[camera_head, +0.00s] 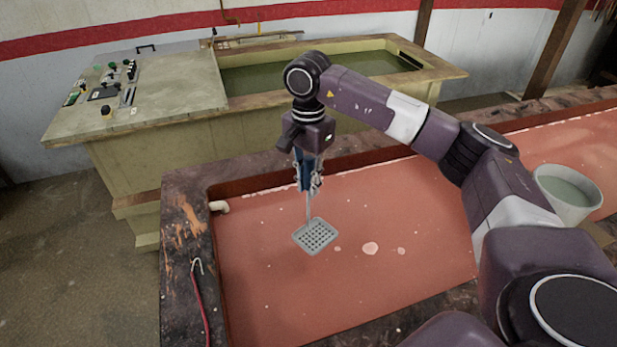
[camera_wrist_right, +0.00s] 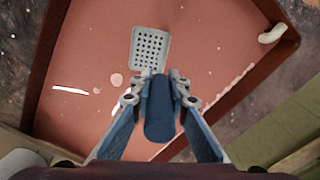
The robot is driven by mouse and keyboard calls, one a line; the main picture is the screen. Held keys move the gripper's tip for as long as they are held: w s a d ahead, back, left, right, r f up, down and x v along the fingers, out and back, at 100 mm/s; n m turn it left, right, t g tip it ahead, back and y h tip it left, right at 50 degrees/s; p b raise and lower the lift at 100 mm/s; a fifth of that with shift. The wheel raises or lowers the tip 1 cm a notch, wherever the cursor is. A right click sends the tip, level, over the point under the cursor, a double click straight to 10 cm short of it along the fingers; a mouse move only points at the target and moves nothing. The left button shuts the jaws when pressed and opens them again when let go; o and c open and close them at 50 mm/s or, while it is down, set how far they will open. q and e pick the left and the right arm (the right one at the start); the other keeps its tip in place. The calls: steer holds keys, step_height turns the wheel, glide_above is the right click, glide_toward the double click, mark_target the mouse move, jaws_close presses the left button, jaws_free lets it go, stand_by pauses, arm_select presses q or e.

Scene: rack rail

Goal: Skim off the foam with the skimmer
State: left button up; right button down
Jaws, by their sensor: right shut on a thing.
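The skimmer (camera_head: 316,236) has a grey square perforated head on a thin rod. Its blue handle (camera_wrist_right: 159,110) shows in the right wrist view, with the perforated head (camera_wrist_right: 150,48) beyond it. My right gripper (camera_head: 309,182) is shut on the handle and holds the skimmer upright, head down, over the red liquid in the tank (camera_head: 185,225). I cannot tell whether the head touches the liquid. Pale foam patches (camera_head: 370,248) float just right of the head; one foam patch (camera_wrist_right: 116,79) also shows in the right wrist view. My left gripper is not in view.
A bucket (camera_head: 568,195) with greenish liquid stands at the right, beside my right arm. A red-handled hook (camera_head: 200,300) lies on the tank's left rim. A pipe end (camera_head: 219,207) juts from the tank wall. Behind stands a second tank (camera_head: 170,150) with a control panel.

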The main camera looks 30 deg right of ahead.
step_height(320, 180, down, 9)
steer(key=b, duration=0.5)
steer(key=shift+r, duration=0.1)
steer(key=shift+f+b, duration=0.55)
steer(key=shift+f, duration=0.3)
steer(key=s+d+b, duration=0.1)
steer(key=s+d, duration=0.2)
steer(key=d, duration=0.4)
steer(key=s+d+b, duration=0.1)
steer(key=s+d, duration=0.2)
steer(key=d, duration=0.5)
steer(key=shift+s+b, duration=0.35)
steer(key=shift+s, duration=0.05)
steer(key=s+d+b, duration=0.2)
steer(key=s+d, duration=0.3)
steer(key=d, duration=0.1)
steer(key=shift+s+d, duration=0.35)
steer(key=shift+d, duration=0.05)
steer(key=shift+r, duration=0.2)
